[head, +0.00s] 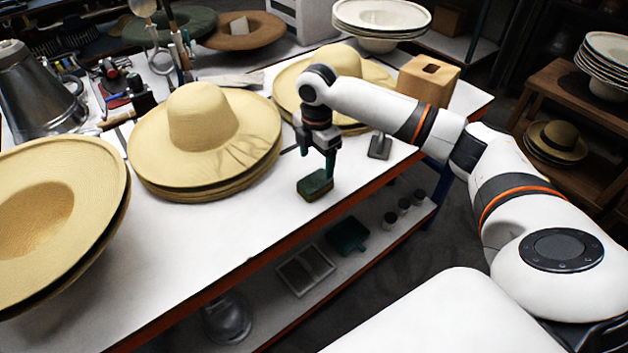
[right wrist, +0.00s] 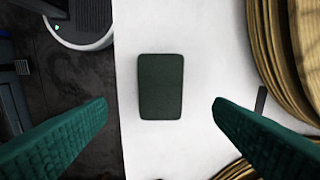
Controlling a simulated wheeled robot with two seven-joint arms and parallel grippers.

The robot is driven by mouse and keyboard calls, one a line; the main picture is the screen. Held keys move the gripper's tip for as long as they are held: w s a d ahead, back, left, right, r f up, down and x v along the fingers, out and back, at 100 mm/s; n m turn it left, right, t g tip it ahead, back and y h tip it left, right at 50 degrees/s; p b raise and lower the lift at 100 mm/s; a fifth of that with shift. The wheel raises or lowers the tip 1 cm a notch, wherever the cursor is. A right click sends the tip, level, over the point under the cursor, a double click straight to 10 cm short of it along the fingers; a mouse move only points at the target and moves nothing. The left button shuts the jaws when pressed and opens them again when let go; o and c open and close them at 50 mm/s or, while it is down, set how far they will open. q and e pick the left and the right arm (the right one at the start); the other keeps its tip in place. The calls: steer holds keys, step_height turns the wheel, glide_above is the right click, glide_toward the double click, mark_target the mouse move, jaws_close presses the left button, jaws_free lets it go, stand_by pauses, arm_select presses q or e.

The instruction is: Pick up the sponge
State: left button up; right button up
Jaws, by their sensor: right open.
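The sponge (head: 314,187) is a small dark green block lying flat near the table's front edge in the head view. In the right wrist view the sponge (right wrist: 161,86) lies upper middle, long side running up and down. My right gripper (head: 325,168) hangs over it, pointing down. In the wrist view the green fingers of the right gripper (right wrist: 159,104) are spread wide on both sides of the sponge, with nothing between them at their own height. The fingers partly overlap the sponge in the head view. My left gripper is not in view.
Stacked straw hats (head: 205,135) stand left of the sponge, with another hat stack (head: 285,88) behind my right arm. A wooden block (head: 428,80) and a small dark metal thing (head: 380,146) are to the right. White table (head: 235,228) is bare around the sponge.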

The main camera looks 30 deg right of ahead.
mark_target(316, 181)
step_height(316, 181, down, 2)
steer(key=shift+w+f, duration=0.15)
steer(key=shift+f, duration=0.1)
steer(key=shift+w+f, duration=0.15)
steer(key=shift+f, duration=0.15)
steer(key=shift+s+a+f+p, duration=0.1)
steer(key=shift+s+f+p, duration=0.15)
steer(key=shift+f+p, duration=0.45)
step_height(316, 181, down, 3)
steer(key=shift+r, duration=0.1)
steer(key=shift+f, duration=0.45)
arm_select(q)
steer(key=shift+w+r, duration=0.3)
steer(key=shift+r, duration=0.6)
arm_select(e)
steer(key=c, duration=1)
